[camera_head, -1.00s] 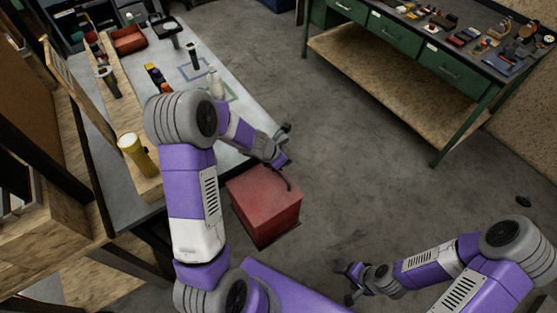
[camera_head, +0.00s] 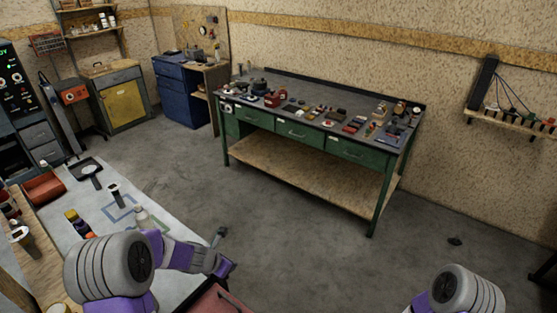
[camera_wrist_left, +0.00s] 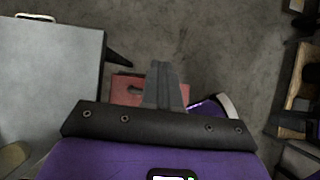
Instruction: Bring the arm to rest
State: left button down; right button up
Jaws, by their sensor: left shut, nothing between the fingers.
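My left arm comes in at the lower left of the head view, with a grey elbow joint and purple links. My left gripper (camera_head: 224,252) is over the floor beside the white-topped table, above and near the red box. In the left wrist view the left gripper (camera_wrist_left: 164,68) has its fingers together, with nothing between them.
The red box (camera_head: 212,303) stands on the floor below my left gripper and also shows in the wrist view (camera_wrist_left: 122,90). The white-topped table (camera_head: 95,215) carries bottles and tools. A green workbench (camera_head: 262,120) stands further back. Open floor (camera_head: 320,250) lies between.

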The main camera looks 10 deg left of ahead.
pick_arm(q)
jog(key=s+d+f+m+g, duration=0.1)
jog(key=s+f+m, duration=0.3)
jog(key=s+d+f+m+g, duration=0.1)
jog(key=s+d+f+m, duration=0.1)
jog(key=s+f+m, duration=0.2)
jog(key=s+d+f+m+g, duration=0.1)
jog(key=s+f+m+g, duration=0.1)
jog(key=s+f+m, duration=0.2)
jog(key=shift+s+d+f+m+y, duration=0.2)
jog(key=shift+d+m+y, duration=0.15)
jog(key=shift+m+y, duration=0.05)
jog(key=s+d+f+m+g+h, duration=0.1)
jog(key=s+d+f+m, duration=0.1)
jog(key=s+d+m, duration=0.5)
jog(key=s+d+f+m+g+h, duration=0.1)
jog(key=s+d+f+m, duration=0.15)
jog(key=s+m, duration=0.4)
notch_tip(320, 180, down, 10)
jog(key=w+m+b, duration=0.1)
jog(key=w+b, duration=0.1)
jog(key=b, duration=0.8)
jog(key=shift+a+t, duration=0.4)
